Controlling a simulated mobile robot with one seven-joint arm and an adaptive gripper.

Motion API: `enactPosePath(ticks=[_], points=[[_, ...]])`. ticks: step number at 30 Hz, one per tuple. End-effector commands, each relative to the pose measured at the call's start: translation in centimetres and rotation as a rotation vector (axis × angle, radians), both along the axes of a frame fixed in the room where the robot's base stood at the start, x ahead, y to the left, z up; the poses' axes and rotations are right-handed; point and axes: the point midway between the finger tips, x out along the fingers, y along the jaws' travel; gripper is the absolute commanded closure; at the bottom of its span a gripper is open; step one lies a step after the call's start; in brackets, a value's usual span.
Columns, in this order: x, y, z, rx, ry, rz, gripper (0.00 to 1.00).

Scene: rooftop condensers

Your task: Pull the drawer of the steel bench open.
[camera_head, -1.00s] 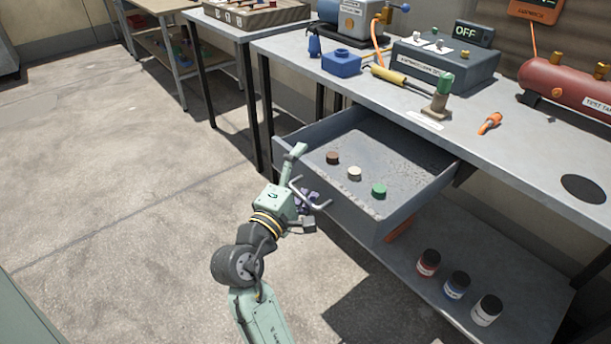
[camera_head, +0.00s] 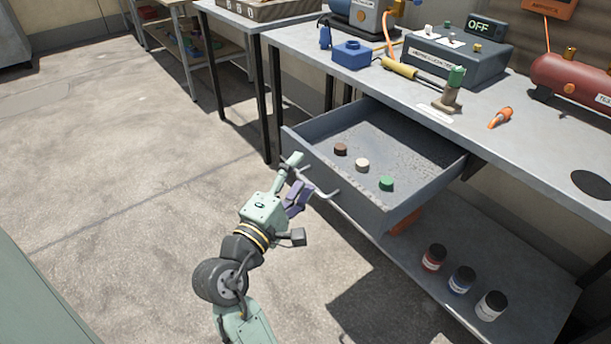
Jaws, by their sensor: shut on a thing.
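The drawer (camera_head: 375,203) of the steel bench (camera_head: 300,42) stands well out from under the benchtop, its inside in view. A brown disc (camera_head: 341,149), a cream disc (camera_head: 362,165) and a green disc (camera_head: 386,183) lie in it. A bar handle (camera_head: 325,194) sticks out from the drawer front. My gripper (camera_head: 295,177) is at the left part of this handle, with a pale green finger above and a purple finger below, shut on it. The fingers hide part of the bar, so their exact contact is hard to see.
A red jar (camera_head: 433,258), a blue jar (camera_head: 461,280) and a white jar (camera_head: 490,306) stand on the lower shelf (camera_head: 440,295). A control box (camera_head: 455,60) and a red tank (camera_head: 580,82) stand on the benchtop. The concrete floor (camera_head: 110,200) at left is clear.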

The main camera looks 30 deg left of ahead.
Motion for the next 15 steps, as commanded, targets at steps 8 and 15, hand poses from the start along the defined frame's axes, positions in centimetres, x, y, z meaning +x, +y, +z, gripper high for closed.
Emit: enactPosePath(ticks=[8,15], points=[[-1.7,-0.2,-1.0,-0.003,0.014,-0.006,0.82],[-3.4,-0.3,-1.5,-0.003,0.016,-0.007,0.82]])
